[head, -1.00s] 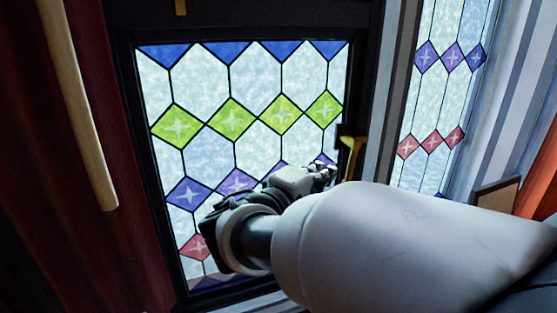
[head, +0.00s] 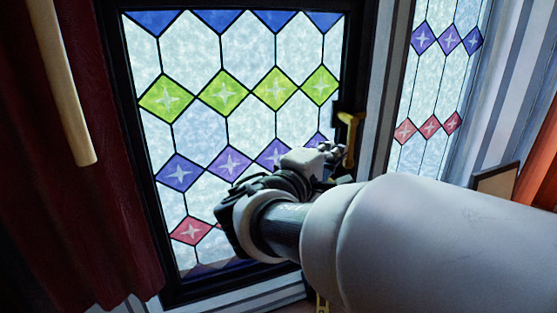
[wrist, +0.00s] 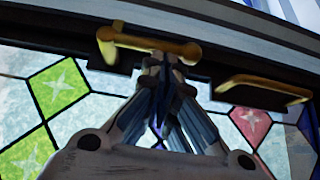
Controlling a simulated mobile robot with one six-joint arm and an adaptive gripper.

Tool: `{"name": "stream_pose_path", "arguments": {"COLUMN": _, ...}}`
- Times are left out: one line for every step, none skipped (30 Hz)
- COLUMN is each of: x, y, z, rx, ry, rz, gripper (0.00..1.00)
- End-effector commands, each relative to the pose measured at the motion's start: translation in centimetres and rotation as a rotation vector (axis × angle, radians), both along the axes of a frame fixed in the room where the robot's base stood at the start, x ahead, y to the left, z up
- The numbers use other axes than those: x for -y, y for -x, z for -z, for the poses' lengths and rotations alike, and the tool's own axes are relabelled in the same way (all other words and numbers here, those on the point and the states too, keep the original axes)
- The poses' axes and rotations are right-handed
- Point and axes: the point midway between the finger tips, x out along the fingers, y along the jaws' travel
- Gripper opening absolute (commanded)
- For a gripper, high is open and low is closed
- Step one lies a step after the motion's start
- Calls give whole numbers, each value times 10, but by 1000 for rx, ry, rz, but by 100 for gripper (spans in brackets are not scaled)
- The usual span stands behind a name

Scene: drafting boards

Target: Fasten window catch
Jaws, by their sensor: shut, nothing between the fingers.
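The window catch (head: 349,140) is a gold handle on the dark right-hand frame of the stained-glass window (head: 225,130). In the head view its arm hangs downward. My gripper (head: 333,155) is just left of the handle's lower part. My arm hides the window's lower right part in the head view.
A second gold fitting (wrist: 262,90) shows on the frame in the wrist view. A dark red curtain (head: 60,200) and a pale wooden pole (head: 60,80) are at the left. Another patterned window (head: 435,90) is at the right.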

Motion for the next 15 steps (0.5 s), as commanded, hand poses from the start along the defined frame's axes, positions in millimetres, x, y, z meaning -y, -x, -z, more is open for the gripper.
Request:
{"name": "stream_pose_path", "arguments": {"x": 2, "y": 0, "z": 7, "rx": 6, "ry": 11, "rz": 4, "gripper": 0}}
{"name": "stream_pose_path", "arguments": {"x": 3, "y": 0, "z": 6, "rx": 8, "ry": 18, "rz": 5, "gripper": 0}}
{"name": "stream_pose_path", "arguments": {"x": 3, "y": 0, "z": 6, "rx": 10, "ry": 26, "rz": 5, "gripper": 0}}
{"name": "stream_pose_path", "arguments": {"x": 3, "y": 0, "z": 5, "rx": 11, "ry": 31, "rz": 5, "gripper": 0}}
{"name": "stream_pose_path", "arguments": {"x": 4, "y": 0, "z": 5, "rx": 12, "ry": 36, "rz": 5, "gripper": 0}}
{"name": "stream_pose_path", "arguments": {"x": 4, "y": 0, "z": 4, "rx": 14, "ry": 40, "rz": 6, "gripper": 0}}
{"name": "stream_pose_path", "arguments": {"x": 4, "y": 0, "z": 4, "rx": 15, "ry": 42, "rz": 6, "gripper": 0}}
{"name": "stream_pose_path", "arguments": {"x": 5, "y": 0, "z": 3, "rx": 15, "ry": 45, "rz": 6, "gripper": 0}}
{"name": "stream_pose_path", "arguments": {"x": 5, "y": 0, "z": 2, "rx": 16, "ry": 47, "rz": 7, "gripper": 0}}
{"name": "stream_pose_path", "arguments": {"x": 5, "y": 0, "z": 2, "rx": 16, "ry": 47, "rz": 7, "gripper": 0}}
{"name": "stream_pose_path", "arguments": {"x": 5, "y": 0, "z": 2, "rx": 16, "ry": 47, "rz": 8, "gripper": 0}}
{"name": "stream_pose_path", "arguments": {"x": 5, "y": 0, "z": 1, "rx": 16, "ry": 47, "rz": 8, "gripper": 0}}
{"name": "stream_pose_path", "arguments": {"x": 5, "y": 0, "z": 1, "rx": 16, "ry": 47, "rz": 9, "gripper": 0}}
{"name": "stream_pose_path", "arguments": {"x": 5, "y": 0, "z": 1, "rx": 16, "ry": 47, "rz": 9, "gripper": 0}}
{"name": "stream_pose_path", "arguments": {"x": 6, "y": 0, "z": 1, "rx": 16, "ry": 47, "rz": 9, "gripper": 0}}
